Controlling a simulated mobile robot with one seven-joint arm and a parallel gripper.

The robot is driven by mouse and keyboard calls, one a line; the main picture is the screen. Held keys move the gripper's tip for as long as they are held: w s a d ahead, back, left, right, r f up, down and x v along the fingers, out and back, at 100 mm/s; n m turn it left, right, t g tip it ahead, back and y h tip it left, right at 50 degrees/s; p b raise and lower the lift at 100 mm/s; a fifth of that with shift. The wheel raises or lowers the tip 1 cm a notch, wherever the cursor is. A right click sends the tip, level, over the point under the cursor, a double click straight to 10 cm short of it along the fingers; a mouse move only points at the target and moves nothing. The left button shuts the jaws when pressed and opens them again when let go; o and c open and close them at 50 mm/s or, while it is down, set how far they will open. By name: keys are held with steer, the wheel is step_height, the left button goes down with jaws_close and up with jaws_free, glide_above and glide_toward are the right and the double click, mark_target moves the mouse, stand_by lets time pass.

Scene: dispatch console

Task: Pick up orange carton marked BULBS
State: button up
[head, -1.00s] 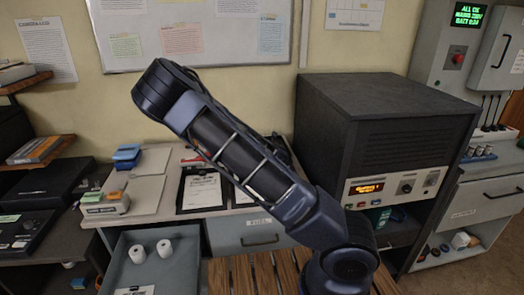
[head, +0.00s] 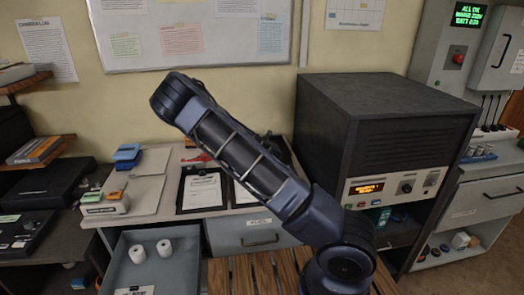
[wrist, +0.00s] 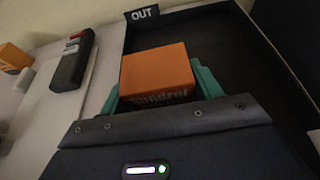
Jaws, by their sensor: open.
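In the wrist view an orange carton (wrist: 158,72) stands in a black tray marked OUT (wrist: 262,62). Dark print on its near face is partly cut off and looks like "undrel"; I cannot read BULBS on it. My gripper (wrist: 160,84) has teal fingers, one on the left and one on the right of this carton, open around it. I cannot tell whether they touch it. A second orange carton (wrist: 14,57) is at the left edge, its marking unreadable. In the head view my arm hides my gripper.
A dark handheld device (wrist: 73,60) lies left of the tray. In the head view a large black cabinet (head: 385,115) stands right of my arm. Clipboards (head: 202,190) lie on the desk, and an open drawer (head: 190,265) below holds two white rolls (head: 138,253).

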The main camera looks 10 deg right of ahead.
steer(key=shift+w, duration=0.1)
steer(key=c, duration=0.6)
steer(key=shift+r, duration=0.1)
steer(key=shift+c, duration=0.3)
